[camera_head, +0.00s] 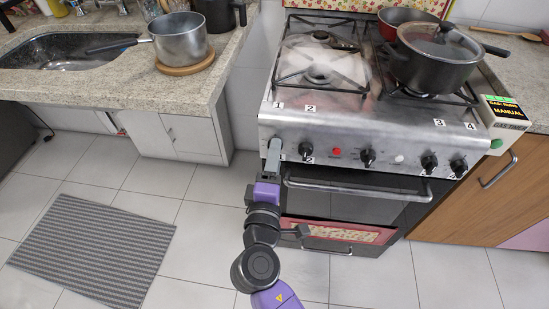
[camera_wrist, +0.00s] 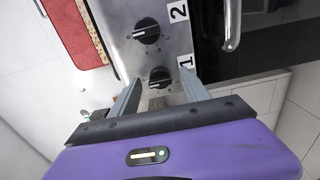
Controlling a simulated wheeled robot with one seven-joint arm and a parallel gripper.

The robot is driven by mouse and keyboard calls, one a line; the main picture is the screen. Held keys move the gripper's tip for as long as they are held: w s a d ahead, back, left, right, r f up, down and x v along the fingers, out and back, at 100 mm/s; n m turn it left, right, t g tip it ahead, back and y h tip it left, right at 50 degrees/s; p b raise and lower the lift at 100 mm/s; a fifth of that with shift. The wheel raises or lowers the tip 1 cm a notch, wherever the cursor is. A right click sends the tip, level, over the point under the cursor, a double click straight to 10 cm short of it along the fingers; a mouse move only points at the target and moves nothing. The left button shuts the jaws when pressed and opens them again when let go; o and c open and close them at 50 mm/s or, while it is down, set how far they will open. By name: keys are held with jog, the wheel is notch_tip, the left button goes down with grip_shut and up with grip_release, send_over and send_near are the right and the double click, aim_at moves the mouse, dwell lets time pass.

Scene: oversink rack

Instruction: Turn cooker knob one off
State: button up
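Knob one (camera_wrist: 160,75) is a round black knob beside the label 1 (camera_wrist: 186,62) on the cooker's steel front panel (camera_wrist: 172,52). My gripper (camera_wrist: 162,85) is open, with one grey finger on each side of this knob. Gaps show between the fingers and the knob, and I cannot tell whether they touch. A pale mark on the knob lies roughly across the wrist view. In the head view my gripper (camera_head: 273,150) is at the left end of the cooker (camera_head: 345,133) and hides knob one.
Knob two (camera_wrist: 147,31) is close beside knob one; it also shows in the head view (camera_head: 305,151). The oven handle (camera_head: 350,186) runs below the knobs. A dark lidded pot (camera_head: 433,66) stands on the hob. The floor left of the arm is clear except for a grey mat (camera_head: 95,245).

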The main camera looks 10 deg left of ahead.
jog(key=s, duration=0.7)
jog(key=shift+s+a, duration=0.15)
jog(key=shift+s, duration=0.25)
